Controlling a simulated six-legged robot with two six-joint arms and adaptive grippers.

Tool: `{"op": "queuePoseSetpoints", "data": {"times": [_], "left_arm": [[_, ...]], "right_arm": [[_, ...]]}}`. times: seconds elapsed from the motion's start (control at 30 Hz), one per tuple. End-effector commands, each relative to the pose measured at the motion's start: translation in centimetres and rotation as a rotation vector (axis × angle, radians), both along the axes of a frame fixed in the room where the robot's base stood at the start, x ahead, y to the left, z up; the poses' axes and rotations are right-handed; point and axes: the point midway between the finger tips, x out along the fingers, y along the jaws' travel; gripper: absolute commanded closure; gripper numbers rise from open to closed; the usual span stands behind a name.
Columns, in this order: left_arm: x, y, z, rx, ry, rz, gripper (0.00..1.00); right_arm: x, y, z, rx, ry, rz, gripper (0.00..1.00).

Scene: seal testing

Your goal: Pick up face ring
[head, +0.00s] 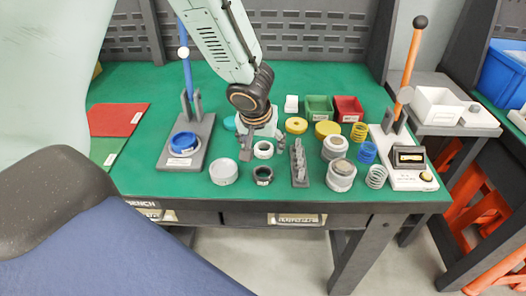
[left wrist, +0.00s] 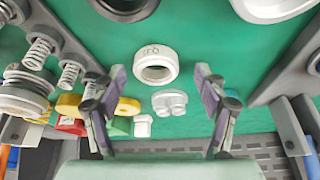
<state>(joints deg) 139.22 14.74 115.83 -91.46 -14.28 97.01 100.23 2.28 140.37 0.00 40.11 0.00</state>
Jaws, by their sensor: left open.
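A white ring (head: 263,149) with dark lettering lies flat on the green bench mat; I take it to be the face ring, though its label is too small to read for sure. My left gripper (head: 262,146) hangs above it, fingers spread to either side. In the left wrist view, the white ring (left wrist: 156,65) shows between the open fingertips of the left gripper (left wrist: 160,74), with green mat visible around it and nothing held. A dark ring (head: 263,175) lies just in front of the white one. My right gripper is not in view.
A grey stand with a blue ring (head: 184,143) is at left, a white round part (head: 224,172) in front. A grey rack (head: 299,164) stands close right, then metal cylinders (head: 341,175) and springs (head: 376,176). Green (head: 319,107) and red (head: 348,108) bins sit behind.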

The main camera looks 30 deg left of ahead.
Motion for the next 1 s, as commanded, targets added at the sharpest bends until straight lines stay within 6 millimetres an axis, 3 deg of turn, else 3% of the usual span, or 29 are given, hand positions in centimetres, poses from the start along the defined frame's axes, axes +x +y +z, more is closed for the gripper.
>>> {"op": "queuePoseSetpoints", "data": {"times": [0.23, 0.77, 1.0], "left_arm": [[0.17, -0.18, -0.11, 0.000, -0.001, -0.001, 0.27], [0.14, -0.16, -0.11, 0.001, -0.001, -0.001, 0.72], [0.16, -0.15, 0.03, 0.000, -0.001, -0.001, 0.72]], "right_arm": [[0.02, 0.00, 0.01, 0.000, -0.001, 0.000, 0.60], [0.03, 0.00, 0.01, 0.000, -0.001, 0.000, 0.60], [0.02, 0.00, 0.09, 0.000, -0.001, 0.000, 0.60]]}}
